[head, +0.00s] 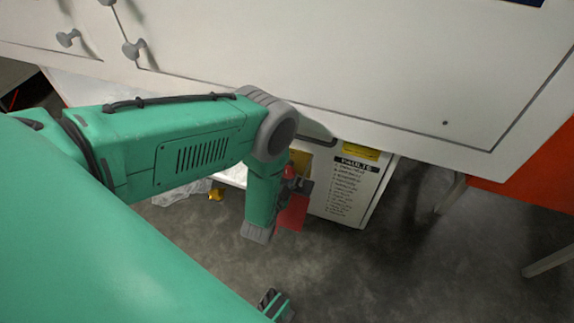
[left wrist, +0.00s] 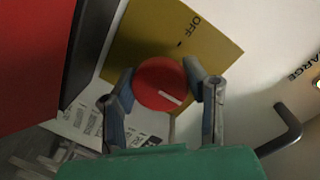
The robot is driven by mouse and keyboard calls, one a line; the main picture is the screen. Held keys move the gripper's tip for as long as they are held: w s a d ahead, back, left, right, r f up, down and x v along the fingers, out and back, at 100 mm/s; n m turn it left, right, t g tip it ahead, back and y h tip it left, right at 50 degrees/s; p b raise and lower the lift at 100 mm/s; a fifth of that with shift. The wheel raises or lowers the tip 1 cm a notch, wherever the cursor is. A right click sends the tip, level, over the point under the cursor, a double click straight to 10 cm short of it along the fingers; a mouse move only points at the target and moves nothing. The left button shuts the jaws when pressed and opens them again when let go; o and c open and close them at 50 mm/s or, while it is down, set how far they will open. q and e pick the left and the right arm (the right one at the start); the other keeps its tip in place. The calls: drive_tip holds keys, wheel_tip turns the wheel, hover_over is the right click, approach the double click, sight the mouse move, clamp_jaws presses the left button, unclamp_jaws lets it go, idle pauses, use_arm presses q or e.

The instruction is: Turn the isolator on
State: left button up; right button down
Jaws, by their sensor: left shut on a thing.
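The isolator's red round knob (left wrist: 160,84) sits on a yellow plate (left wrist: 150,35) in the left wrist view. The plate carries the word OFF and a small tick. The knob's white line points to the lower right, away from the tick. No ON label shows. My left gripper (left wrist: 164,92) is shut on the knob, one finger on each side. In the head view my left gripper (head: 296,184) is at the white cabinet (head: 368,203), and part of the yellow plate (head: 301,160) shows behind it.
A dark bent handle (left wrist: 286,130) stands out at the right in the left wrist view. A large white panel (head: 330,55) with grey knobs hangs over the cabinet. A red panel (head: 292,213) is beside the gripper. Grey floor (head: 370,275) is open in front.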

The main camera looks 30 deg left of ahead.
use_arm(q)
drive_tip(key=o, duration=1.2)
drive_tip(key=v, duration=1.2)
